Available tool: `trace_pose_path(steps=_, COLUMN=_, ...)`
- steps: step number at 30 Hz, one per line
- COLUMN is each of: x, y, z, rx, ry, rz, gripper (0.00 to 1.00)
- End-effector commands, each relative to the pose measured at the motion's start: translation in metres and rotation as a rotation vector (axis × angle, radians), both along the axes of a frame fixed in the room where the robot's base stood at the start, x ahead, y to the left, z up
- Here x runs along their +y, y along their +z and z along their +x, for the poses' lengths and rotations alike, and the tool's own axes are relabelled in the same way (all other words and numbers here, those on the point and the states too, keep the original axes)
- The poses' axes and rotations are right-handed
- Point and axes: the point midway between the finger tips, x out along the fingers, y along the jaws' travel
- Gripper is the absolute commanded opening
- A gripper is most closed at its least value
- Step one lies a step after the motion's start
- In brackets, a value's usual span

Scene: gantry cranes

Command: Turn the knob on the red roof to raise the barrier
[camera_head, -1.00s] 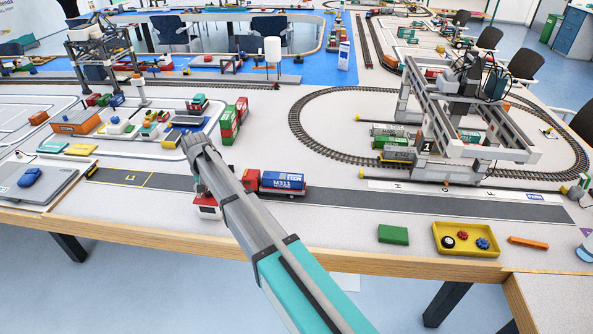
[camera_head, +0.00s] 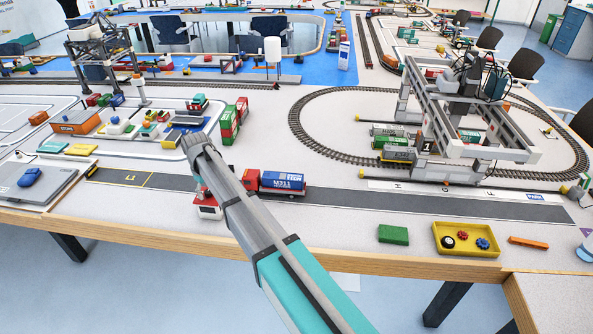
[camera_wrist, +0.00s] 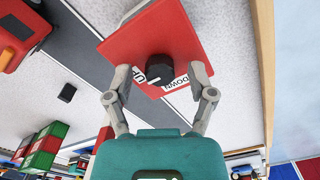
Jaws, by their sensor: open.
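In the wrist view, the red roof (camera_wrist: 172,38) fills the upper middle, with a black knob (camera_wrist: 159,69) on it. A white label beside the knob reads "Down", with part of another word to its left. My gripper (camera_wrist: 163,76) is open, one finger on the left and one on the right of the knob, with gaps to both. I cannot tell whether the fingertips touch the roof. In the head view, the small red-roofed hut (camera_head: 207,211) is partly behind my arm, which hides my gripper. I cannot make out the barrier clearly.
A red truck with a blue container (camera_head: 283,181) stands on the grey road (camera_head: 350,201) right of the hut. Stacked red and green containers (camera_head: 231,122) stand behind. A yellow tray (camera_head: 446,246) and a green block (camera_head: 393,234) lie near the table's front edge.

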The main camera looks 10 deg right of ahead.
Motion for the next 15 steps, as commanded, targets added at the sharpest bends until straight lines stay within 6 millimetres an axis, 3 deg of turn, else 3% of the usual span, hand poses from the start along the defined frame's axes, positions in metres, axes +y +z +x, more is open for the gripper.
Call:
trace_pose_path(steps=6, x=0.000, y=0.000, z=0.000, rx=0.000, ry=0.139, rz=0.000, gripper=0.71)
trace_pose_path(steps=15, x=0.000, y=0.030, z=0.000, rx=0.000, ry=0.133, rz=0.000, gripper=0.71)
